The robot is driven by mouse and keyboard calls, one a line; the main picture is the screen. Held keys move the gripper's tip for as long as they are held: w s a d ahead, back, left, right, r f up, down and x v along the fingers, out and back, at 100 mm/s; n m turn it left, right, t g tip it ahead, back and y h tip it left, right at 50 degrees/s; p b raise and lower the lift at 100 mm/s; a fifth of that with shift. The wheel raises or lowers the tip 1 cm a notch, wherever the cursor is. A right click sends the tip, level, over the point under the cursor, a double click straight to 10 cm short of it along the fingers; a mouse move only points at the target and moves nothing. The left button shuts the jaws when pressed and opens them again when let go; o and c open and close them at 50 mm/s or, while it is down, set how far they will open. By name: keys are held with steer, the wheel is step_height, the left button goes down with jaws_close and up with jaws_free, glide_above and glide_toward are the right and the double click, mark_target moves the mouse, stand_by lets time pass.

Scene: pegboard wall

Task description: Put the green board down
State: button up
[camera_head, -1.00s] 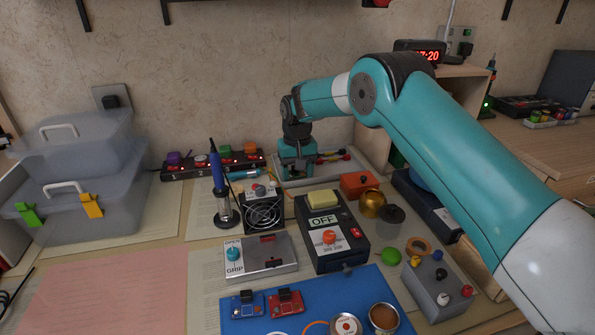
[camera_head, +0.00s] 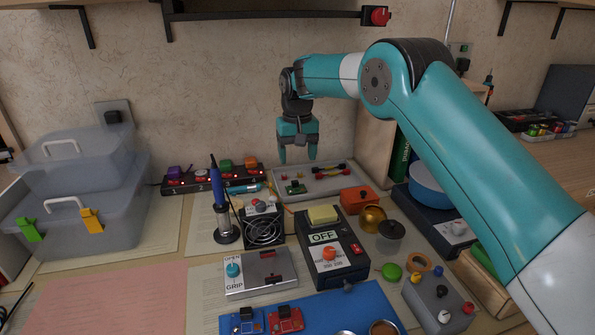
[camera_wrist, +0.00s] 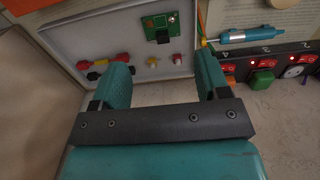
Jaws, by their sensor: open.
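The green board (camera_head: 296,188), a small circuit board with a dark part on it, lies on the left part of the grey tray (camera_head: 335,187). It also shows in the wrist view (camera_wrist: 158,36), flat on the tray floor. My gripper (camera_head: 298,159) hangs above the tray with its fingers pointing down, apart and empty. In the wrist view my gripper (camera_wrist: 163,72) has a clear gap between its fingers, with the board beyond them. The board and the fingers do not touch.
Red, yellow and black connectors (camera_head: 325,170) lie in the tray. A power strip (camera_head: 212,180) and a blue pen-like tool (camera_head: 245,189) are to its left. An orange box (camera_head: 358,198), a fan (camera_head: 262,230) and a soldering iron stand (camera_head: 222,220) are nearer.

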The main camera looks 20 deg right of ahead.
steer(key=s+a+r+n+y, duration=0.1)
steer(key=s+r+n, duration=0.1)
steer(key=s+r, duration=0.5)
steer(key=s+a+r+n, duration=0.15)
steer(key=s+r, duration=0.25)
steer(key=s, duration=0.5)
steer(key=s+f+n+y, duration=0.1)
steer(key=s+n+y, duration=0.2)
steer(key=s, duration=2.4)
steer(key=shift+a+f, duration=0.15)
steer(key=shift+a, duration=0.05)
